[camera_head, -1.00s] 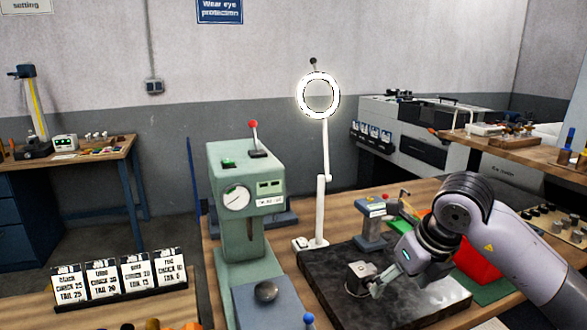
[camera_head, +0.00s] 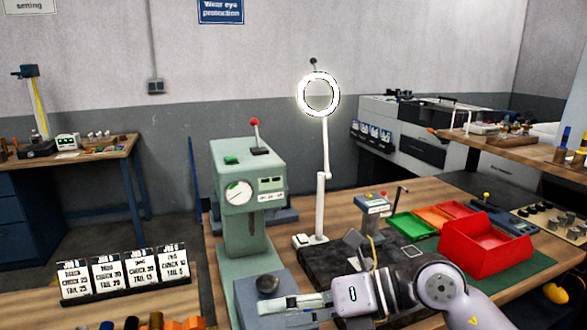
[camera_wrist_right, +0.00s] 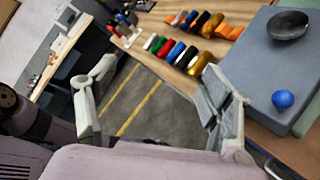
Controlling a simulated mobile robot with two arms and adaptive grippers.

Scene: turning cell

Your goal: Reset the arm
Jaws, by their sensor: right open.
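My right arm (camera_head: 440,285) comes in from the lower right in the head view and lies low across the front of the bench. My right gripper (camera_head: 268,304) points left, in front of the green press machine's blue-grey base. In the right wrist view my right gripper (camera_wrist_right: 158,75) has its two fingers wide apart, with nothing between them but the floor with yellow lines behind. My left gripper does not show in either view.
The green machine (camera_head: 245,190), ring lamp (camera_head: 325,175) and dark stone plate (camera_head: 320,262) stand near the arm. A red bin (camera_head: 485,250) is at the right. Several coloured cylinders (camera_wrist_right: 185,50) and a blue ball (camera_wrist_right: 283,99) show in the wrist view.

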